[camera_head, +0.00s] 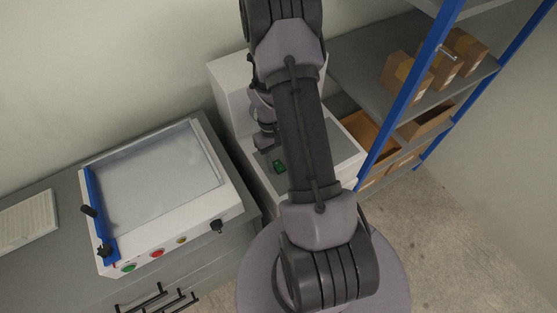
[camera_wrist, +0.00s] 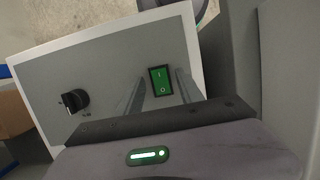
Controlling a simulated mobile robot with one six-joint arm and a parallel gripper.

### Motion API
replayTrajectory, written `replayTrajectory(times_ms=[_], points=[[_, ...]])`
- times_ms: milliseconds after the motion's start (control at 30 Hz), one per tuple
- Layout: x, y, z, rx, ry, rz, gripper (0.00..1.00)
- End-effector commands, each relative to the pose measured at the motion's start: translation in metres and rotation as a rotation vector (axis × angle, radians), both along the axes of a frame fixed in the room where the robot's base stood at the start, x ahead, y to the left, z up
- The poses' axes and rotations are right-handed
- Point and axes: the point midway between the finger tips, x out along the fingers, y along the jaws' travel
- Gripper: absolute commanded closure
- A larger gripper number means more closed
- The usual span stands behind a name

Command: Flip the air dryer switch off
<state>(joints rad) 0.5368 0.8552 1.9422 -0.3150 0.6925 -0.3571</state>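The air dryer switch (camera_wrist: 161,81) is a green rocker in a black frame, marked I and O, on the grey panel of a white box. It also shows in the head view (camera_head: 279,166). The box, which appears to be the air dryer (camera_wrist: 100,60), is partly hidden by my arm in the head view. My gripper (camera_wrist: 160,75) is open and empty, with its two fingers apart on either side of the switch in the wrist view. I cannot tell whether the fingertips touch the panel. In the head view my gripper is low over the panel, beside the switch.
A black rotary knob (camera_wrist: 75,101) sits on the same panel. Left is a machine with a clear lid (camera_head: 160,170), a blue strip and several buttons. A blue-post shelf (camera_head: 375,75) with cardboard boxes (camera_head: 408,75) stands right. A wall is close behind.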

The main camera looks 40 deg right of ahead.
Motion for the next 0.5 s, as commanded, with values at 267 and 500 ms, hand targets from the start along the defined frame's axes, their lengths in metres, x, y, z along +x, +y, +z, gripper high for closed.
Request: replayTrajectory(times_ms=[267,500], points=[[0.001,0.0,0.004,0.0,0.0,0.0,0.56],[0.014,-0.004,0.056,-0.002,-0.005,-0.001,0.56]])
